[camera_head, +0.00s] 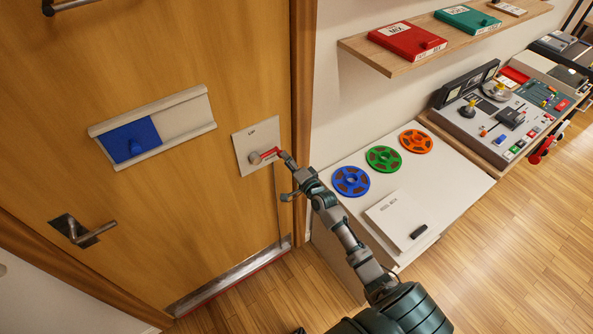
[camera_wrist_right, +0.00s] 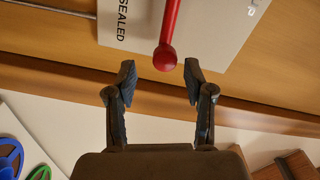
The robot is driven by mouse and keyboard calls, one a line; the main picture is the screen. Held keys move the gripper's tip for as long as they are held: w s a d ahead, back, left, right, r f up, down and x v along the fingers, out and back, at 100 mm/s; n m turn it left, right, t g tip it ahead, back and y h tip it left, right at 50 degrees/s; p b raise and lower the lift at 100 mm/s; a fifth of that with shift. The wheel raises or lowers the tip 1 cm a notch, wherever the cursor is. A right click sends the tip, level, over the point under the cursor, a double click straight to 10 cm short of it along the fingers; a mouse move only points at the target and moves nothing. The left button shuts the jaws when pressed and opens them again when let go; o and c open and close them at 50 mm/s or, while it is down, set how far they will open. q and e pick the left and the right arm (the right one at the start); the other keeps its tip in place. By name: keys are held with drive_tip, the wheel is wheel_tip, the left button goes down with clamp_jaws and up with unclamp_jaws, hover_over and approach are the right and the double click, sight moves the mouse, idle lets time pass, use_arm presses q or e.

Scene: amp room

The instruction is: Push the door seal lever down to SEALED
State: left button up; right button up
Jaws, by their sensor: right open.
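The red door seal lever (camera_head: 268,153) sits on a pale plate (camera_head: 243,152) on the wooden door and sticks out roughly level to the right. In the right wrist view the lever (camera_wrist_right: 168,30) ends in a round knob, and the plate (camera_wrist_right: 205,20) carries the word SEALED on its left part. My right gripper (camera_head: 287,164) is at the lever's free end. In the wrist view the gripper (camera_wrist_right: 160,77) is open, with the knob just beyond and between its fingertips; I see no clear contact. My left gripper is out of view.
The door also has a handle (camera_head: 85,235) and a blue sliding panel (camera_head: 132,141). Right of the door frame (camera_head: 302,80) stands a white cabinet (camera_head: 440,185) with coloured reels. A shelf (camera_head: 400,64) is above it. Wooden floor (camera_head: 530,240) lies open at the right.

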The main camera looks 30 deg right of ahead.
drive_tip(key=s, duration=0.7)
drive_tip(key=shift+s+d, duration=0.15)
drive_tip(key=shift+s, duration=0.25)
drive_tip(key=shift+f, duration=0.1)
drive_tip(key=s+a+f+n+g, duration=0.1)
drive_tip(key=s+f+n+g, duration=0.1)
drive_tip(key=f, duration=0.9)
drive_tip(key=s+f+n+g, duration=0.1)
drive_tip(key=s+f+g, duration=0.2)
drive_tip(key=f, duration=0.8)
drive_tip(key=s+a+f+n+g, duration=0.2)
drive_tip(key=s+f, duration=0.4)
drive_tip(key=f, duration=0.3)
drive_tip(key=s+a+f+n+g, duration=0.2)
drive_tip(key=s+f, duration=0.3)
drive_tip(key=f, duration=0.3)
drive_tip(key=s+a+f+n+g, duration=0.2)
drive_tip(key=s+f, duration=0.4)
drive_tip(key=s, duration=0.5)
drive_tip(key=s+a+f+n+g, duration=0.3)
drive_tip(key=s+f, duration=0.3)
drive_tip(key=s, duration=0.6)
drive_tip(key=s+a+f+n+g, duration=0.3)
drive_tip(key=s+f, duration=0.3)
drive_tip(key=s, duration=0.6)
drive_tip(key=shift+n+h, duration=0.3)
drive_tip(key=shift+n, duration=0.6)
